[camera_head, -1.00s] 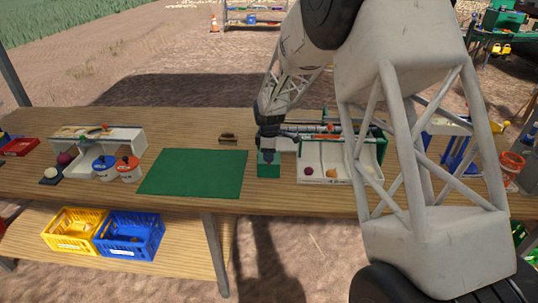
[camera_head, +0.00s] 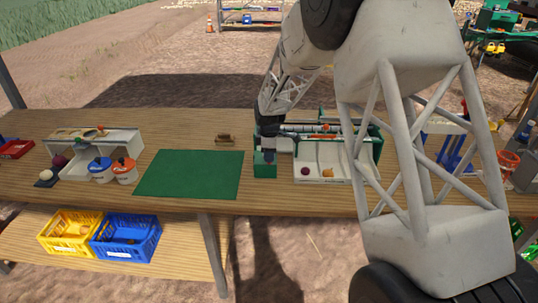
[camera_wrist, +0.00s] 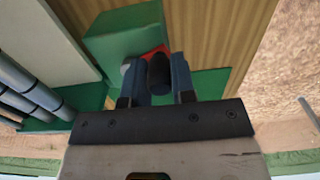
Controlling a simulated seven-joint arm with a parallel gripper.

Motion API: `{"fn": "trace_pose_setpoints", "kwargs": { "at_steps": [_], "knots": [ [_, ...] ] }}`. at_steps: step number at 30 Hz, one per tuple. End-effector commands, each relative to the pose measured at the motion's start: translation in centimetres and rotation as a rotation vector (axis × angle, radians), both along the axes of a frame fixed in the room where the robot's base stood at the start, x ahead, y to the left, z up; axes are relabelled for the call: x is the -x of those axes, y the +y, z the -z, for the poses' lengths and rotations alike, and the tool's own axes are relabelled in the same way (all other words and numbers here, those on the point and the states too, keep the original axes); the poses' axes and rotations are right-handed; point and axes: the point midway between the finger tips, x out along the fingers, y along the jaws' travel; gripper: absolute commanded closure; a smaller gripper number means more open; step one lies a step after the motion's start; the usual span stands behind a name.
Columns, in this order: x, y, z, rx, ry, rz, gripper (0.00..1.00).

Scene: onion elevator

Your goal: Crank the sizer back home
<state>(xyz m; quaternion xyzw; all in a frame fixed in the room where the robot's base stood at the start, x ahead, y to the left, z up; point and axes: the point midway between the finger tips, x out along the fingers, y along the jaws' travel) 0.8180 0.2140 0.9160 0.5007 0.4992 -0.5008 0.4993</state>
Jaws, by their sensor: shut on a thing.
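The sizer (camera_head: 372,152) stands right of the green mat, with a green frame, dark rollers and a pale tray of lanes in front. Its green box (camera_head: 264,169) is at its left end. My gripper (camera_head: 265,149) is over this box. In the wrist view my gripper (camera_wrist: 158,78) is shut around a dark round crank knob (camera_wrist: 160,70), one blue-grey finger on each side. A red part (camera_wrist: 150,51) shows behind the knob, against the green box. The rollers (camera_wrist: 30,95) lie at left in the wrist view. The rest of the crank is hidden.
A maroon onion (camera_head: 305,171) and an orange-yellow onion (camera_head: 327,172) lie in the tray lanes. The green mat (camera_head: 188,174) is bare. A small brown object (camera_head: 224,139) sits behind the mat.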

Motion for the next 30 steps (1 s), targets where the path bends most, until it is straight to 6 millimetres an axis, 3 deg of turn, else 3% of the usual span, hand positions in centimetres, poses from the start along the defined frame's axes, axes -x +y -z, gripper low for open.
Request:
{"fn": "trace_pose_setpoints", "kwargs": {
  "at_steps": [30],
  "knots": [
    [-0.9,-1.2,-0.1,-0.001,-0.001,0.0,0.98]
  ]
}}
